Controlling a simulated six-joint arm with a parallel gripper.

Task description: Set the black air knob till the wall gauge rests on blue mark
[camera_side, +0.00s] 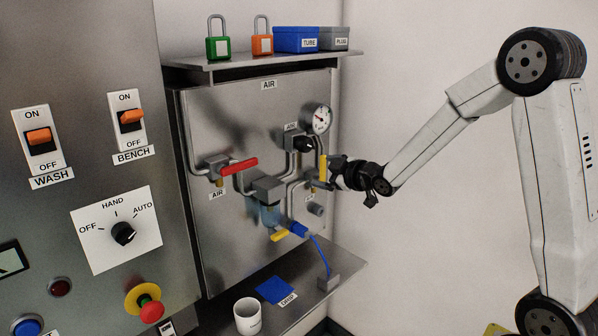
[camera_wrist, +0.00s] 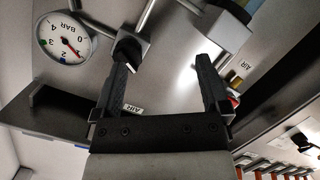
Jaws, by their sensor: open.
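The black air knob (camera_side: 304,144) sits on the steel AIR panel, left of and below the round wall gauge (camera_side: 322,119). In the wrist view the knob (camera_wrist: 129,46) is just beyond the tip of the left finger, not between the fingers. My gripper (camera_side: 335,170) is open and empty, below and right of the knob in the side view. In the wrist view the gripper (camera_wrist: 163,65) has its fingers spread wide. The gauge (camera_wrist: 62,38) there shows a red needle, a blue mark (camera_wrist: 68,62) and a green mark; the needle appears off the blue mark.
Pipes, a red lever (camera_side: 239,166) and a yellow handle (camera_side: 323,168) are close around my gripper. A filter bowl (camera_side: 269,213) hangs below. A shelf (camera_side: 262,62) with padlocks and boxes is above; a lower shelf holds a white cup (camera_side: 247,317). Free room lies right.

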